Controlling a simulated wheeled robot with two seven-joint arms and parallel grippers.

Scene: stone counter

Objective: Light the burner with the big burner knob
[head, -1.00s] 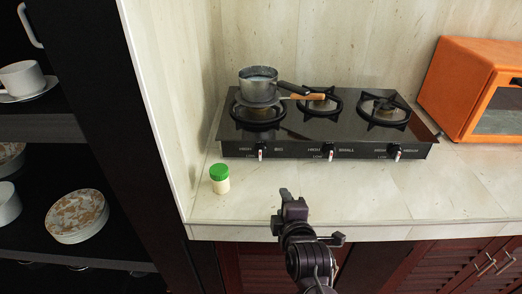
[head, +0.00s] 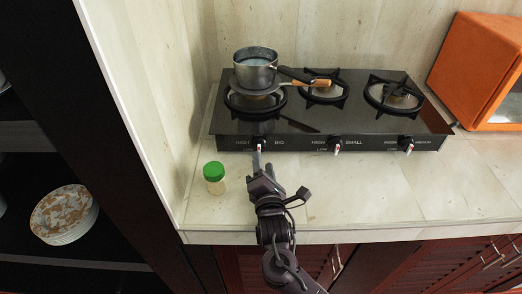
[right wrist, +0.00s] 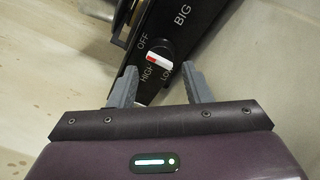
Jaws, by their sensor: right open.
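The black stove (head: 300,143) stands on the counter with three knobs along its front. The big burner knob (right wrist: 160,57) is the left one, beside the word BIG; it is black with a white bar and a red mark. The marks OFF, HIGH and LOW surround it in the right wrist view. My right gripper (head: 257,160) is open just in front of this knob; in the wrist view its fingers (right wrist: 163,80) lie to either side, with the knob a little beyond the tips. The big burner (head: 234,102) carries a pot; I see no flame. My left gripper is out of view.
A grey pot (head: 256,68) with liquid sits on the big burner, and a wooden-handled pan-like piece (head: 305,83) shows beside it. A green-lidded jar (head: 214,178) stands left of my right gripper. An orange oven (head: 475,70) is at the right. The front right counter is clear.

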